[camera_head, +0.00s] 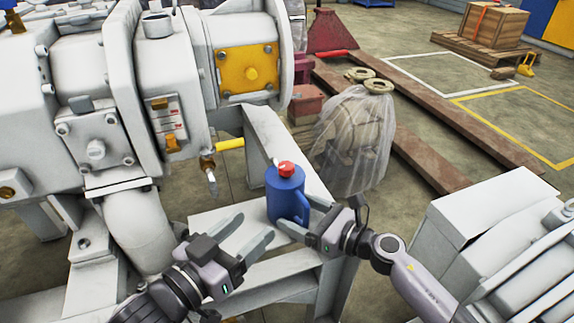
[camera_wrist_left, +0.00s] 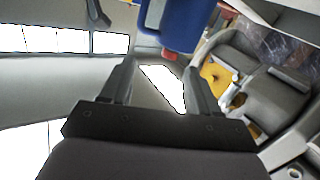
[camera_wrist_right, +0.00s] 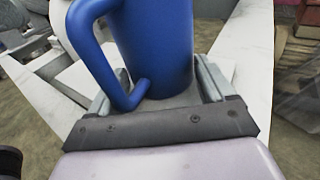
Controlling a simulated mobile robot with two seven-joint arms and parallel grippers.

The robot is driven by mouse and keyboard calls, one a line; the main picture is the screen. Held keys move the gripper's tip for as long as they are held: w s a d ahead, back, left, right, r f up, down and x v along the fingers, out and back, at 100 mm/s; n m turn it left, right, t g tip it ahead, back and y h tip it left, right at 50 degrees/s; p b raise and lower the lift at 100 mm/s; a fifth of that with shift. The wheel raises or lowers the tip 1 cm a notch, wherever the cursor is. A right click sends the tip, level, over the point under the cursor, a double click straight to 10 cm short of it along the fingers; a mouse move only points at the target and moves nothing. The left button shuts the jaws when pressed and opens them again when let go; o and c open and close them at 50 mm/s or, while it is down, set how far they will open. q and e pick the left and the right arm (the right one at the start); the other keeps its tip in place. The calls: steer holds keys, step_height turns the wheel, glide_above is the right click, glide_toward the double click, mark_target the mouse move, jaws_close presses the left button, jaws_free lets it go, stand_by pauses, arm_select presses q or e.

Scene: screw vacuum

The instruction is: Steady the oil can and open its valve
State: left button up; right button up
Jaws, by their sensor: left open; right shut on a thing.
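The blue oil can (camera_head: 286,194) with a red cap (camera_head: 286,169) stands upright on the pale metal frame below the machine. My right gripper (camera_head: 294,216) is shut on the can's lower part; the right wrist view shows the can (camera_wrist_right: 158,45) between its fingers, with the handle at left. My left gripper (camera_head: 250,232) is open and empty, left of and nearer than the can. In the left wrist view the can (camera_wrist_left: 172,22) is beyond the fingertips, apart from them. A valve with a yellow handle (camera_head: 230,144) and a brass body sits above and left of the can.
The large grey machine (camera_head: 90,90) fills the left side. The pale frame (camera_head: 205,222) runs under the can. A plastic-wrapped bundle (camera_head: 355,140) stands behind right, and a grey box-like machine part (camera_head: 480,215) is at right.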

arm_select(q)
steer(key=m+h, duration=0.2)
glide_toward(280, 170)
steer(key=s, duration=0.1)
steer(key=w, duration=0.1)
steer(key=shift+m+g, duration=0.3)
steer(key=shift+m, duration=0.1)
steer(key=x, duration=1.1)
steer(key=shift+w+d+r, duration=0.2)
steer(key=shift+w+d, duration=0.05)
steer(key=shift+w, duration=0.1)
steer(key=c, duration=1)
